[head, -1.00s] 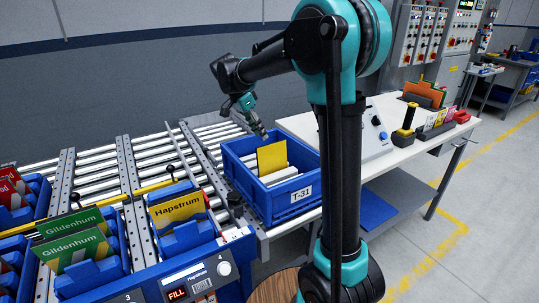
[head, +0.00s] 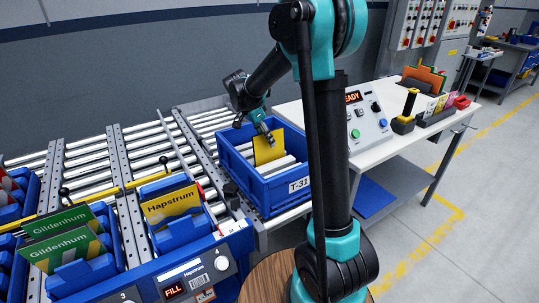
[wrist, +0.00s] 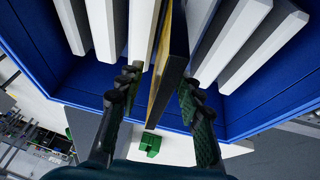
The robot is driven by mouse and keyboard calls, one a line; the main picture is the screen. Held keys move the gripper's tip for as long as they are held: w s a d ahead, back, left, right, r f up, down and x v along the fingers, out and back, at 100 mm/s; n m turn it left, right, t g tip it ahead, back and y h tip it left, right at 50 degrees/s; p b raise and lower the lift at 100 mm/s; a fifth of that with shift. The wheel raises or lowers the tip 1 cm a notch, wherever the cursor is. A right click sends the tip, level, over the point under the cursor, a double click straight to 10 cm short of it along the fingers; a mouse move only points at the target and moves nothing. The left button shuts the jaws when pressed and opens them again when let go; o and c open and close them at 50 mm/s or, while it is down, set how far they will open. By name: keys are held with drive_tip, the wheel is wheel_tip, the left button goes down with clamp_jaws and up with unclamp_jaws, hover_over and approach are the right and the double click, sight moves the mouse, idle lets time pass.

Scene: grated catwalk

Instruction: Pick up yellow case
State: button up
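The yellow case (head: 269,150) stands upright in the blue bin (head: 291,192) labelled T-31. In the wrist view I see the yellow case (wrist: 160,75) nearly edge-on, with a yellow side and a dark edge. My gripper (head: 266,134) is at the top of the case in the head view. In the wrist view my gripper (wrist: 158,85) is open, with one finger on each side of the case. A gap shows between the case and each finger. The lower part of the case is hidden in the bin.
Several white slabs (wrist: 235,45) stand in the bin on both sides of the case, close to my fingers. The bin rests on a roller conveyor (head: 95,160). Blue holders with a yellow Hapstrum card (head: 172,204) and green Gildenhum cards (head: 65,237) are at left. A white workbench (head: 400,145) is at right.

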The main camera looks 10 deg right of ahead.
sight(270, 154)
drive_tip(key=x, duration=0.4)
drive_tip(key=shift+w+d+f, duration=0.15)
drive_tip(key=shift+f, duration=0.1)
drive_tip(key=shift+d+f, duration=0.15)
drive_tip(key=shift+f, duration=0.25)
drive_tip(key=shift+f, duration=0.25)
clamp_jaws()
